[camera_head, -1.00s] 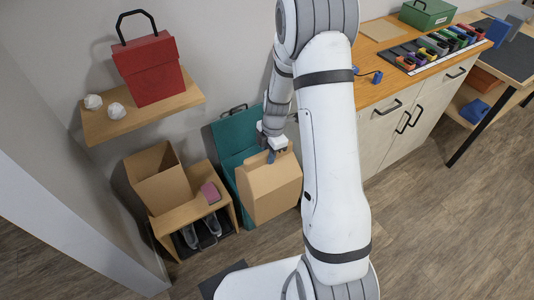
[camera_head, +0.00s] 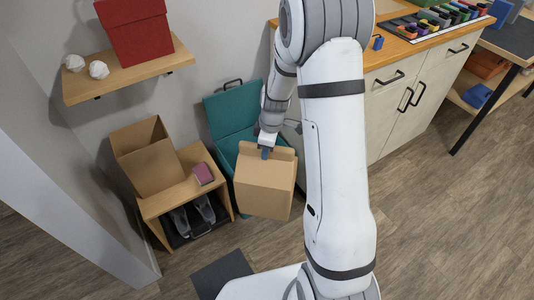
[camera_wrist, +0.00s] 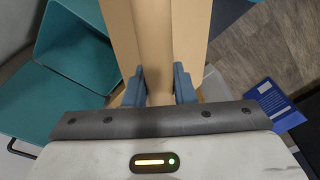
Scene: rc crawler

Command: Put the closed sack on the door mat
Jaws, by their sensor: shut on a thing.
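The closed sack (camera_head: 264,183) is a tan, box-like bag with a folded top ridge. My gripper (camera_head: 266,150) is shut on that ridge from above. In the wrist view, the two blue-grey fingers of my gripper (camera_wrist: 163,88) press on either side of the sack's top strip (camera_wrist: 152,45). The sack hangs roughly upright in front of a teal bin; its clearance from the floor is hard to tell. The door mat appears to be the dark grey mat (camera_head: 220,273) on the floor, nearer than the sack and to its left. My white base partly covers it.
The open teal bin (camera_head: 222,107) stands behind the sack. Left of it, a wooden bench (camera_head: 155,205) holds an open tan box (camera_head: 148,160) and a pink item (camera_head: 203,173), with shoes (camera_head: 191,217) below. Cabinets (camera_head: 400,120) stand right. A wall shelf (camera_head: 130,75) is upper left.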

